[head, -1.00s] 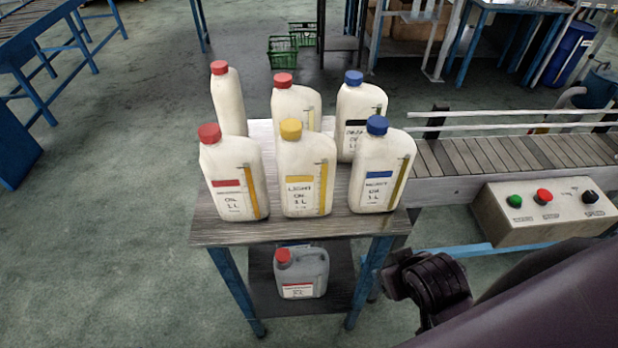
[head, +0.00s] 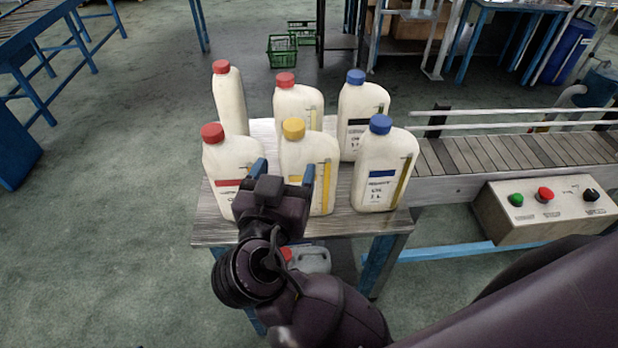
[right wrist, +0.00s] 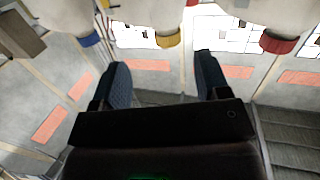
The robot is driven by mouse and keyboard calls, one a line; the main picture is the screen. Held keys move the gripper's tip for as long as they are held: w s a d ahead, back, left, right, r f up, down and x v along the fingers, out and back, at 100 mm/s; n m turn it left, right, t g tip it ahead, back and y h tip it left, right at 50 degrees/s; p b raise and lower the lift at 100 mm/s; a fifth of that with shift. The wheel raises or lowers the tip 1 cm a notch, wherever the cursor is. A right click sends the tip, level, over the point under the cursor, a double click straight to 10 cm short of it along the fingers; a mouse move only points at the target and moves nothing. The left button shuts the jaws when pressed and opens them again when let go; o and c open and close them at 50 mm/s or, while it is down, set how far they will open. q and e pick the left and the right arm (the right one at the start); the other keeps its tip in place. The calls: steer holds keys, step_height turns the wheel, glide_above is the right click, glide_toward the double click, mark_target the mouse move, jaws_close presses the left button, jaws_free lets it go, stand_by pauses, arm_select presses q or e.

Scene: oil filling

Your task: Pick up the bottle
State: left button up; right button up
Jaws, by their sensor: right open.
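Several white oil bottles stand upright in two rows on a small table (head: 390,222). In the front row are a red-capped bottle (head: 225,160), a yellow-capped bottle (head: 323,152) and a blue-capped bottle (head: 383,165). My right gripper (head: 283,173) is open and empty, its blue fingertips in front of the yellow-capped bottle's left part and the red-capped bottle's right edge. In the right wrist view, the yellow cap (right wrist: 168,41) shows in the gap beyond the open fingers (right wrist: 161,82), upside down. My left gripper is not in view.
Behind stand two red-capped bottles (head: 229,98) (head: 297,103) and another blue-capped bottle (head: 361,105). A grey jug (head: 312,260) sits on the lower shelf, partly hidden by my arm. A conveyor (head: 510,155) and control box (head: 545,210) are at the right.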

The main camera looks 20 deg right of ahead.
mark_target(292, 134)
steer(key=w, duration=0.1)
steer(key=w+d+r+p, duration=0.1)
steer(key=w, duration=0.2)
steer(key=shift+w+d+r, duration=0.1)
steer(key=shift+d+r, duration=0.1)
steer(key=shift+d, duration=0.15)
steer(key=p+x, duration=0.2)
steer(key=x, duration=0.3)
steer(key=shift+r, duration=0.15)
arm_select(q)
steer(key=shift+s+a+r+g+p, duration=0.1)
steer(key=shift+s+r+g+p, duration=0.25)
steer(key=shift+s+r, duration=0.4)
arm_select(e)
steer(key=shift+w+d, duration=0.2)
steer(key=shift+w, duration=0.2)
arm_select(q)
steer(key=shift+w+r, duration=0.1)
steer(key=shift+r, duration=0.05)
arm_select(e)
jaws_close()
